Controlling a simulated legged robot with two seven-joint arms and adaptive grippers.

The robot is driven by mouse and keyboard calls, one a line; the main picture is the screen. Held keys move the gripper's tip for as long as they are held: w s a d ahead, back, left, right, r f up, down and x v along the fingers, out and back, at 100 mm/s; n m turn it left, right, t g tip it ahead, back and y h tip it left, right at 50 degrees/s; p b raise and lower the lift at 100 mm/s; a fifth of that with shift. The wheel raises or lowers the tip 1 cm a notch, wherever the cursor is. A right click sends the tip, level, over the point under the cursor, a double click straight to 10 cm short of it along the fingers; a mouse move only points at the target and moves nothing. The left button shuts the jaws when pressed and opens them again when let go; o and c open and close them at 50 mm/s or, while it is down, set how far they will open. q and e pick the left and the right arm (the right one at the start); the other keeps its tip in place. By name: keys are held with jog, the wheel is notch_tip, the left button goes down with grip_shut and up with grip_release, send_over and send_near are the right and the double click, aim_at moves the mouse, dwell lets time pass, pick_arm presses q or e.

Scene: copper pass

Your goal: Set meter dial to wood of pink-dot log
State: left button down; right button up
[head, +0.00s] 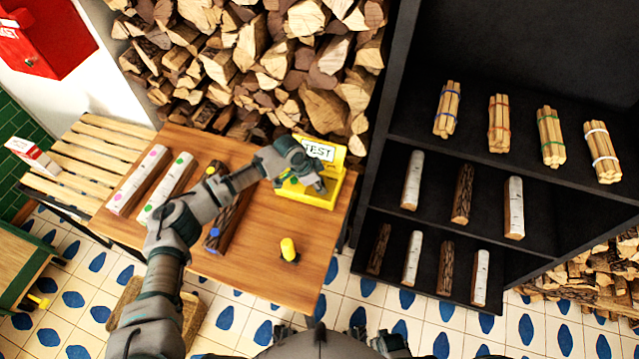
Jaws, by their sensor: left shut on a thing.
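The pink-dot log (136,183) has pale, birch-like bark and lies at the left on the wooden table (318,262). Its pink dots show near both ends. A yellow device with a TEST sign (329,151) stands at the table's back right. My left arm reaches over the table from the bottom left. My left gripper (318,184) is at the front of the yellow device, shut on a part of it. The gripper hides that part, and I cannot make out the dial or its setting. A small yellow piece with a black base (288,249) is near the table's front right. My right gripper is not in view.
A pale green-dot log (167,188) lies beside the pink-dot log. A dark blue-dot log (236,212) is partly behind my arm. A black shelf (395,190) with logs and stick bundles stands at the right. Stacked firewood (320,105) is behind the table.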

pick_arm(q)
jog(key=shift+m, duration=0.4)
jog(key=shift+f+m+g, duration=0.1)
jog(key=shift+m+g, duration=0.3)
jog(key=m+g+b, duration=0.1)
jog(key=m+b, duration=0.1)
jog(key=m, duration=0.1)
jog(key=m+g+b, duration=0.1)
jog(key=m+b, duration=0.1)
jog(key=m, duration=0.1)
jog(key=shift+w+f, duration=0.15)
jog(key=shift+w, duration=0.05)
jog(key=m+b, duration=0.1)
jog(key=m+g+b, duration=0.1)
jog(key=m, duration=0.1)
jog(key=m+y+b, duration=0.1)
jog(key=b, duration=0.1)
jog(key=shift+r+m+g, duration=0.25)
jog(key=shift+m+g, duration=0.05)
jog(key=shift+w, duration=0.1)
jog(key=shift+r, duration=0.1)
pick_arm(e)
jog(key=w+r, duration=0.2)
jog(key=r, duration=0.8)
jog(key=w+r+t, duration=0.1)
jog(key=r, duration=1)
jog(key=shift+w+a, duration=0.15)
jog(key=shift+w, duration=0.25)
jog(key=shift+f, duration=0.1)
